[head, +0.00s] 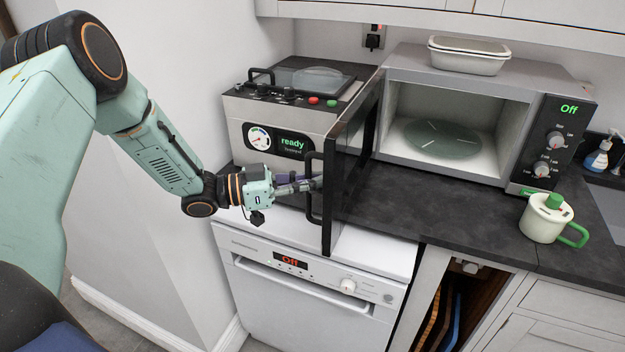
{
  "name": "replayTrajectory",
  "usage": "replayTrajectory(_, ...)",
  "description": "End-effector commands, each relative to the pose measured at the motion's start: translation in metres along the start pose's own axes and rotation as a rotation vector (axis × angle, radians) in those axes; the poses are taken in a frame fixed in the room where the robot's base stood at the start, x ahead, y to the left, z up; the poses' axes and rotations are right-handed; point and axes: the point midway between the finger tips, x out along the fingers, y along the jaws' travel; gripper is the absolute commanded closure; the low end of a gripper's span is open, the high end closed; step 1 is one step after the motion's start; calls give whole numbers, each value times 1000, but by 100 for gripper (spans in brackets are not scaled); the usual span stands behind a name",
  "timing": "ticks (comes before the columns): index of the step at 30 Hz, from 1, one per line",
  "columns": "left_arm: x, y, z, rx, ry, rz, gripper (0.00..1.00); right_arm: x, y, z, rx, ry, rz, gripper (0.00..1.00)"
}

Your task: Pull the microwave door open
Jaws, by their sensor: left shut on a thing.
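The microwave (518,104) stands at the back of the counter, with its lit cavity and a round glass turntable (437,138) in plain view. Its dark door (347,165) is swung wide open at the left, standing out toward me and seen almost edge-on. A black bar handle (312,212) is on the door's left-facing side. My left gripper (311,185) reaches in from the left and is shut on the handle. Its fingertips are partly hidden against the handle and door. My right gripper is not in view.
A grey machine with a gauge and "ready" display (285,138) stands left of the door. A white dishwasher (300,285) is below. A white mug with green handle (546,218) stands at the right counter edge. A lidded container (468,60) sits on the microwave.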

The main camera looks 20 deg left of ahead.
Motion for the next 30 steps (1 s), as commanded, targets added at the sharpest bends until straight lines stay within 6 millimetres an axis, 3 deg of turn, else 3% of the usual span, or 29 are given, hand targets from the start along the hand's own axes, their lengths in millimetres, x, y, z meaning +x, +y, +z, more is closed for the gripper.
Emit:
replayTrajectory(5,-2,4,5,-12,-7,8,100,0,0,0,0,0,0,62)
replayTrajectory(6,-2,4,5,-12,-7,8,89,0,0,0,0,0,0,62)
replayTrajectory(15,-2,1,2,-5,-3,4,65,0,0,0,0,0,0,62)
replayTrajectory(25,-4,0,1,-2,0,1,65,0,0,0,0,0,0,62)
replayTrajectory(30,-22,-1,0,-3,2,-2,65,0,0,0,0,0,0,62)
